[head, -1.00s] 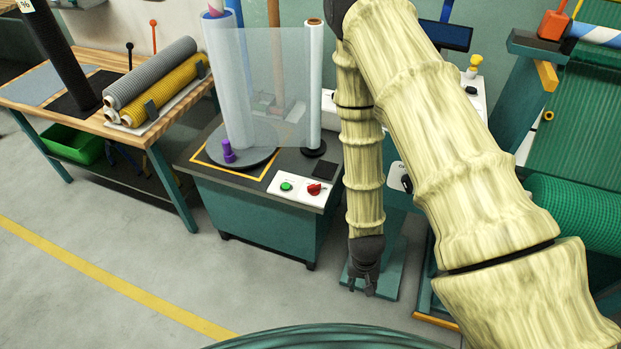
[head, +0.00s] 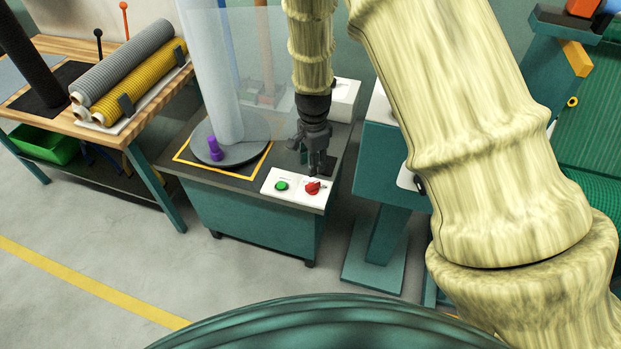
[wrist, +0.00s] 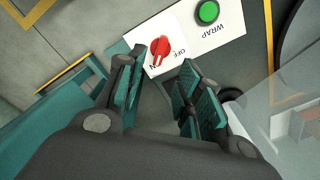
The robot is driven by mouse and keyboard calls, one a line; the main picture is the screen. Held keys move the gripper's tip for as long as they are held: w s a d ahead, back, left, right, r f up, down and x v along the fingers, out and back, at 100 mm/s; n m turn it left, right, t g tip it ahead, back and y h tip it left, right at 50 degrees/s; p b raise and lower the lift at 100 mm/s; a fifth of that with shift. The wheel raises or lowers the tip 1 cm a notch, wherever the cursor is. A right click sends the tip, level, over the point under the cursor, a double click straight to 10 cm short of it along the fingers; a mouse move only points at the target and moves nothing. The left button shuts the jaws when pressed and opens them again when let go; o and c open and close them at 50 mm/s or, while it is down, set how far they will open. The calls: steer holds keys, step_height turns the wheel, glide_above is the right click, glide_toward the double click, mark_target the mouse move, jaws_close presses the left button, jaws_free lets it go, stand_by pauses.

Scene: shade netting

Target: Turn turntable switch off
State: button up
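The turntable switch is a red rotary knob (head: 313,187) on a white panel (head: 271,191) at the front of the wrapping machine. In the wrist view the knob (wrist: 160,48) lies just beyond my fingertips. Its narrow end appears to point to the partly hidden ON label, with OFF beside it. My gripper (head: 317,166) hangs just behind and above the knob, pointing down. In the wrist view its fingers (wrist: 158,82) are apart, with nothing between them. The grey turntable (head: 255,155) carries a tall white wrapped roll (head: 208,70).
A green WRAP button (head: 281,186) is left of the knob; it also shows in the wrist view (wrist: 208,12). A purple clamp (head: 214,148) stands on the turntable. A clear film sheet hangs behind my gripper. A teal stand (head: 375,255) is to the right; open floor lies in front.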

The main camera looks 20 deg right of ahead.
glide_above(313, 184)
steer(key=f, duration=0.5)
steer(key=shift+w+f, duration=0.15)
steer(key=shift+w, duration=0.05)
steer(key=shift+s+f+p, duration=0.1)
steer(key=shift+f+p, duration=0.35)
steer(key=shift+f, duration=1.75)
jaws_close()
